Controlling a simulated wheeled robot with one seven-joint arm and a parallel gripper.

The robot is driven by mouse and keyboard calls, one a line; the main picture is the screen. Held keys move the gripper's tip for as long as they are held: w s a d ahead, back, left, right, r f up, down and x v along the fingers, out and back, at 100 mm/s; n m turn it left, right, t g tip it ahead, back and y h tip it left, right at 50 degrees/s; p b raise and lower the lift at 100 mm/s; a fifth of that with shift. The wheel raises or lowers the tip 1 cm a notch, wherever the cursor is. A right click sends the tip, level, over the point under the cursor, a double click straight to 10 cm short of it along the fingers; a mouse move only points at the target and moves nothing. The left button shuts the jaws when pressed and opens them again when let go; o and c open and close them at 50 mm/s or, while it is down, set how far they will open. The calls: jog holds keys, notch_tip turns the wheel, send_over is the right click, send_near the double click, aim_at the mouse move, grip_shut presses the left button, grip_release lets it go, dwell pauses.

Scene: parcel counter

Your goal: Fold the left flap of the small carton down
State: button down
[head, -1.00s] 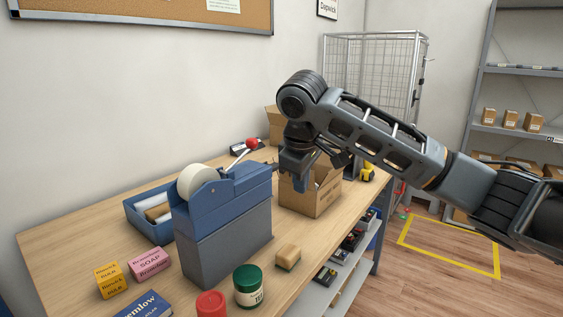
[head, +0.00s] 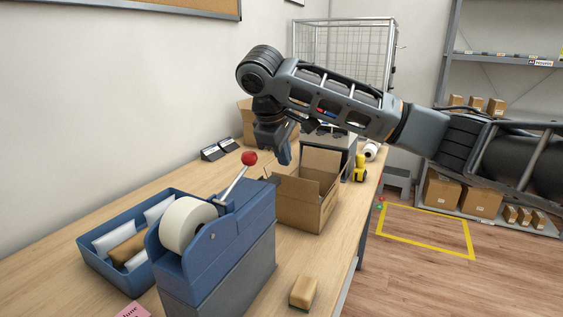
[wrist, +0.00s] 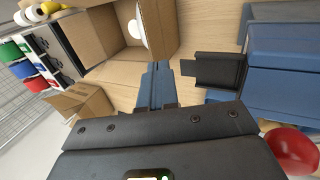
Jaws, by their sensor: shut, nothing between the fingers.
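The small carton (head: 304,208) is a brown box on the bench, right of the tape dispenser. One flap (head: 321,160) stands up at its far side. In the wrist view the carton (wrist: 90,30) shows at the top, with a white round thing (wrist: 137,32) partly seen inside. Its side panel (wrist: 159,25), on the dispenser side, is close beyond the fingertips; I cannot tell how far its flap is folded. My gripper (head: 286,158) points down above the carton's left rear part, apart from it as far as I see. Its blue fingers (wrist: 156,78) are shut and empty.
The blue tape dispenser (head: 225,240) with a red-knobbed lever (head: 249,158) stands close left. A blue tray (head: 105,262) holds packets. Another open carton (head: 246,122) stands behind my gripper. A small tan block (head: 303,291) lies in front, with bare bench around it.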

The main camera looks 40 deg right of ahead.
jog(key=p+x, duration=0.1)
jog(key=x, duration=0.8)
jog(key=shift+d+r, duration=0.1)
jog(key=shift+r, duration=0.05)
dwell(0.4)
